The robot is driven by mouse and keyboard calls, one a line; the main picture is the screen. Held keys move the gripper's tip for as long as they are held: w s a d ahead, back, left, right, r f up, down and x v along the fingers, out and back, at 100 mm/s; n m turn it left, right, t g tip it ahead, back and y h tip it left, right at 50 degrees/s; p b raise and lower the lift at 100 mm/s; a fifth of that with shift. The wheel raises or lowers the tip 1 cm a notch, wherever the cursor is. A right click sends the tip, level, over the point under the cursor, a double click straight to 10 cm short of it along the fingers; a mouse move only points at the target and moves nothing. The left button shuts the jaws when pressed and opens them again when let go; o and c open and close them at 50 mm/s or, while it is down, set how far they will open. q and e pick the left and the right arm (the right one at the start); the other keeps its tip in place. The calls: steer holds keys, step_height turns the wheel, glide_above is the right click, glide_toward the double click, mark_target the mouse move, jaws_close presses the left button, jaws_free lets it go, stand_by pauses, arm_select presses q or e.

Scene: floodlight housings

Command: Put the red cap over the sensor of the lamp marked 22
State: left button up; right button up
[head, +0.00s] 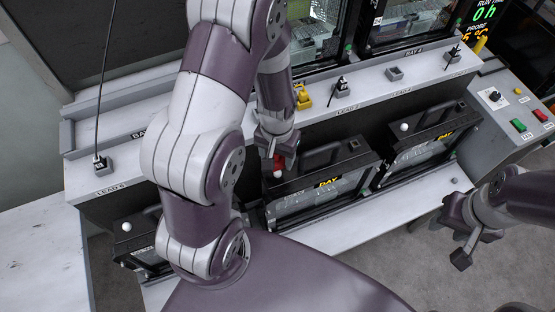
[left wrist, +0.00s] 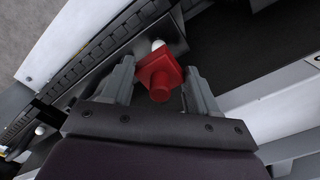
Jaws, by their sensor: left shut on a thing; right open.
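The red cap (head: 279,162) is held between the fingers of my left gripper (head: 277,148), above the middle lamp (head: 320,185). In the left wrist view the red cap (left wrist: 160,76) sits between the two fingers (left wrist: 158,70). A white sensor dome (head: 278,174) is just below the cap in the head view. It also peeks out past the cap in the left wrist view (left wrist: 157,44); I cannot tell whether they touch. No number 22 is readable on any lamp. My right gripper (head: 459,231) is open and empty at the right.
A right lamp (head: 430,140) and a partly hidden left lamp (head: 140,245) also have white domes. A grey ledge with lead plugs (head: 341,87) and a yellow part (head: 303,97) runs behind. A button panel (head: 515,110) stands at right.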

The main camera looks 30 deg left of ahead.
arm_select(q)
step_height(320, 180, down, 4)
steer(key=shift+d+r, duration=0.15)
steer(key=shift+r, duration=0.1)
steer(key=shift+s+f, duration=0.1)
steer(key=shift+f, duration=0.5)
steer(key=o, duration=1.1)
step_height(320, 180, up, 12)
steer(key=shift+r, duration=0.25)
steer(key=m+t, duration=0.1)
glide_toward(278, 167)
step_height(278, 167, up, 2)
steer(key=s+d, duration=0.2)
steer(key=shift+w+a, duration=0.15)
steer(key=shift+a, duration=0.1)
